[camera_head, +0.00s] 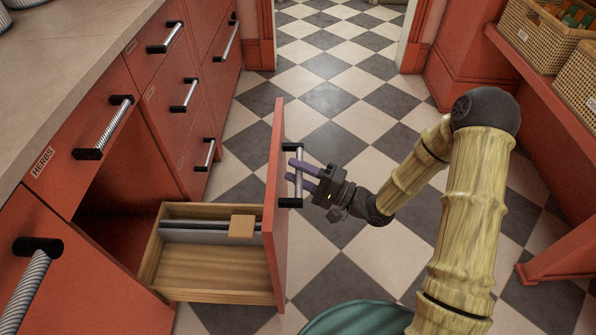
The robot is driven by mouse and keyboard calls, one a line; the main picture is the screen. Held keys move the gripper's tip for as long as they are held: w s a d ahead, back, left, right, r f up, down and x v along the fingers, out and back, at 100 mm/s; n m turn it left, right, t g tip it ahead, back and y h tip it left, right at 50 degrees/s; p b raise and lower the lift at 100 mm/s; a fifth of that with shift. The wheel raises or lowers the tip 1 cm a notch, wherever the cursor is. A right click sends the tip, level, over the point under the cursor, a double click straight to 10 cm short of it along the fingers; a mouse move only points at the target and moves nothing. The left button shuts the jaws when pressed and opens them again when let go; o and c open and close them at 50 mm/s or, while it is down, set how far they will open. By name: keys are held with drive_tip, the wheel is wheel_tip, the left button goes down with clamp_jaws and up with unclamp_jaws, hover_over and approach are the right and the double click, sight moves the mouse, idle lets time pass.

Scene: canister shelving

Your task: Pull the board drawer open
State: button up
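A red-fronted wooden drawer (215,293) stands pulled well out of the lower left cabinet. Its front (275,225) is seen nearly edge-on, with a light handle bar (298,196) between black mounts on the outer face. My gripper (297,171) is at this handle, coming from the right. Its two purple fingers reach to the bar and show a little apart. Whether they press on the bar is not clear. Inside the drawer are a grey upright strip (190,236) along the far side and a small tan wooden block (241,227). Any label on the drawer front is hidden.
Red cabinet drawers with bar handles line the left, one labelled HERBS (42,161), under a pale counter (60,60). Wicker baskets (535,38) stand on a red shelf at the right. The checkered floor (335,95) ahead is clear.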

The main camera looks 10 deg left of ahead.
drive_tip(key=shift+d, duration=0.1)
drive_tip(key=p+v, duration=0.3)
drive_tip(key=v, duration=1.4)
